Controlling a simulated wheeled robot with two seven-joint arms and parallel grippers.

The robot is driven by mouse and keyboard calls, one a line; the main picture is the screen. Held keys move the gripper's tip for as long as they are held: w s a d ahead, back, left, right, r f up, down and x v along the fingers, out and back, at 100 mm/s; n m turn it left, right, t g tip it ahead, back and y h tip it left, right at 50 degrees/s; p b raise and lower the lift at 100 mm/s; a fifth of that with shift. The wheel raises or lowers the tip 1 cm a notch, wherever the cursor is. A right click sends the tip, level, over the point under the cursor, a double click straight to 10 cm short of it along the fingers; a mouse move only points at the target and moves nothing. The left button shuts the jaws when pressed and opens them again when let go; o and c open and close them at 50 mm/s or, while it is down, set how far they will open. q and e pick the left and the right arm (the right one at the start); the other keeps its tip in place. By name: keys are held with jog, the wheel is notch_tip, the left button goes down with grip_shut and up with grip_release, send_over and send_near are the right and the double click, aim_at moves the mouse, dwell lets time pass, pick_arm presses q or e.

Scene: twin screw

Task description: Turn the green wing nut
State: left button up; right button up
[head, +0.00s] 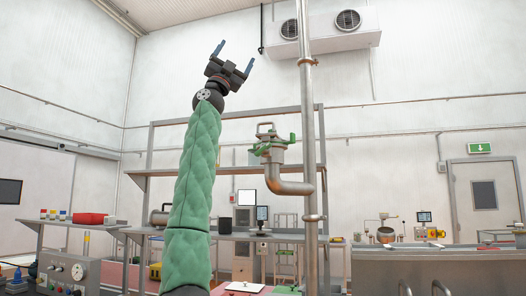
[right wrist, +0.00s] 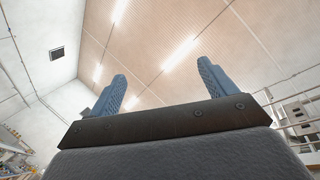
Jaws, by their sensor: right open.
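A metal pipe fitting (head: 277,155) with a handle on top sits at the end of a bent pipe in the middle of the head view. Green parts (head: 262,149) show around its clamp; they look like the green wing nut, but are too small to make out clearly. My right gripper (head: 234,55) is raised above and to the left of the fitting, apart from it, with its fingers pointing up. In the right wrist view its two blue fingers (right wrist: 160,88) are spread wide with nothing between them. My left gripper is not in view.
A vertical pipe (head: 308,120) stands just right of the fitting. A metal shelf frame (head: 165,173) is behind my arm. The space around the raised gripper is clear.

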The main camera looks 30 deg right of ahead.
jog(key=s+d+f+m+g+y, duration=0.1)
jog(key=d+f+m+g+y, duration=0.1)
jog(key=d+f+m+y, duration=0.45)
jog(key=t+y, duration=0.7)
jog(key=y, duration=0.1)
send_over(263, 147)
jog(key=s+a, duration=0.3)
jog(key=a, duration=0.2)
notch_tip(263, 147, down, 11)
notch_tip(263, 147, down, 6)
jog(key=w+m+y, duration=0.1)
jog(key=m+y, duration=0.1)
jog(key=y, duration=0.2)
jog(key=p+x, duration=0.2)
jog(key=x, duration=0.3)
jog(key=shift+w+d+r, duration=0.1)
jog(key=shift+w+d, duration=0.05)
jog(key=shift+d, duration=0.05)
jog(key=shift+w+d+f, duration=0.2)
jog(key=shift+d, duration=0.25)
jog(key=shift+w+d, duration=0.1)
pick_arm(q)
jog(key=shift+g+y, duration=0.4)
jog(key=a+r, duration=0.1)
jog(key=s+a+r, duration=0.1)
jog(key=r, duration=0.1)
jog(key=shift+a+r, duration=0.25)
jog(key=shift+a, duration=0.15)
pick_arm(e)
jog(key=shift+f, duration=0.1)
